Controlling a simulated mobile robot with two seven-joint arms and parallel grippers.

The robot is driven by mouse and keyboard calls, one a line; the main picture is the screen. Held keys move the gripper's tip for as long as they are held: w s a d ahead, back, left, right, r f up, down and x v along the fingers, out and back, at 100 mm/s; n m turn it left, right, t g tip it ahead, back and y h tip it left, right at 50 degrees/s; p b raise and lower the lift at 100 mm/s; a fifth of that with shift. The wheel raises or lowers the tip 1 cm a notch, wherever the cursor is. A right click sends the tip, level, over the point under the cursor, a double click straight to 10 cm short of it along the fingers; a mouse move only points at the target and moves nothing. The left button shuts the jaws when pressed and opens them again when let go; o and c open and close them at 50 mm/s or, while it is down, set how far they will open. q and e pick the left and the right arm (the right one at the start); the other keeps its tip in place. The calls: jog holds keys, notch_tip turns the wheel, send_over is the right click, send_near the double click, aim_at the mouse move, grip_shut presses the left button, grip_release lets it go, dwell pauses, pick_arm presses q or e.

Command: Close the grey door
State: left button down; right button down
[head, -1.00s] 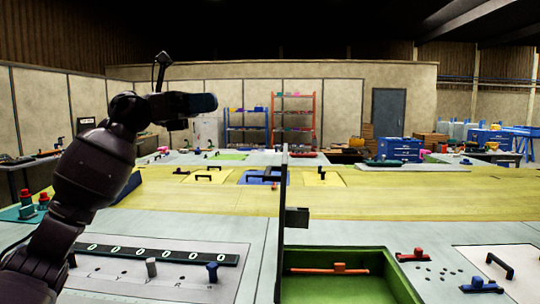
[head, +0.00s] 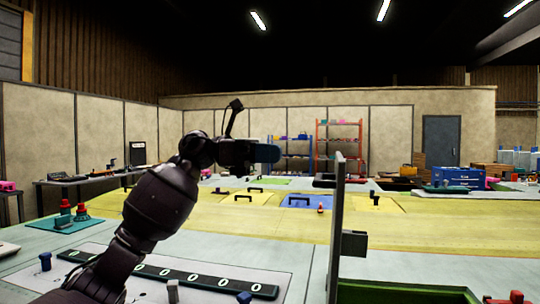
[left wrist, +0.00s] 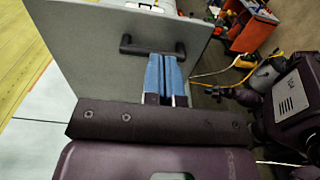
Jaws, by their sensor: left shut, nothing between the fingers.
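The grey door (left wrist: 85,60) is a flat panel with a black bar handle (left wrist: 128,45), filling the upper part of the left wrist view. In the head view a thin upright grey panel (head: 336,225) stands nearly edge-on, with a dark block on its right side; it looks like the same door, standing open. My left gripper (head: 268,153) is shut and empty, left of and above that panel in the head view. Its blue fingertips (left wrist: 165,62) show just below the handle in the left wrist view; I cannot tell whether they touch. My right gripper is not in view.
A green tray (head: 400,292) lies right of the panel. A number strip (head: 165,275) and knobs lie on the bench at lower left. A yellow surface (head: 260,215) with handled covers stretches behind. Another grey door (head: 441,140) is in the far wall.

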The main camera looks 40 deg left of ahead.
aim_at(318, 176)
pick_arm(q)
jog(key=p+x, duration=0.1)
jog(key=x, duration=0.8)
jog(key=shift+w+d, duration=0.15)
jog(key=shift+d, duration=0.1)
jog(key=shift+w+d+f, duration=0.1)
jog(key=shift+w+d, duration=0.15)
jog(key=shift+d, duration=0.25)
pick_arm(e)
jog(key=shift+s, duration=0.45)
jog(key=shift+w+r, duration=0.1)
